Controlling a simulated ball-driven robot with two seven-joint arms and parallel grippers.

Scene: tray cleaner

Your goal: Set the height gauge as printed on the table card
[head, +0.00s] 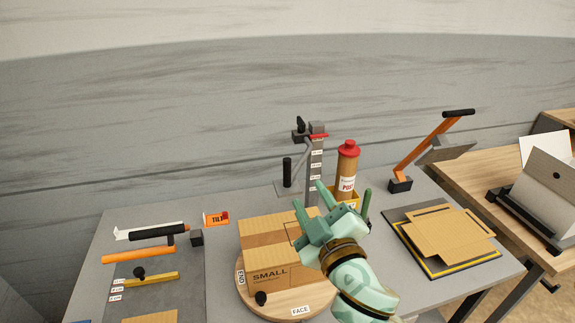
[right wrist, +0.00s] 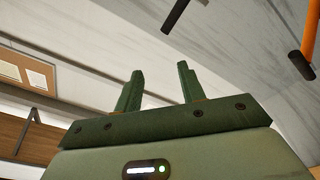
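The height gauge looks to be the grey upright post (head: 316,165) with small white labels at the back of the table. A red marker (head: 319,136) and a black knob (head: 300,124) sit near its top. A lever with a black grip (head: 287,170) stands beside it on the left. The labels are too small to read. My green right gripper (head: 340,198) is in front of the post's foot, above the box. Its fingers are apart and empty in the right wrist view (right wrist: 160,88). My left gripper is out of view. I cannot make out a card with a height setting.
A cardboard box marked SMALL (head: 270,262) stands on a round turntable (head: 245,292). A red-capped bottle (head: 347,170) is right of the post. An orange-armed press (head: 420,150) and flat cardboard (head: 440,236) are at right. An orange TILT card (head: 215,219) stands left.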

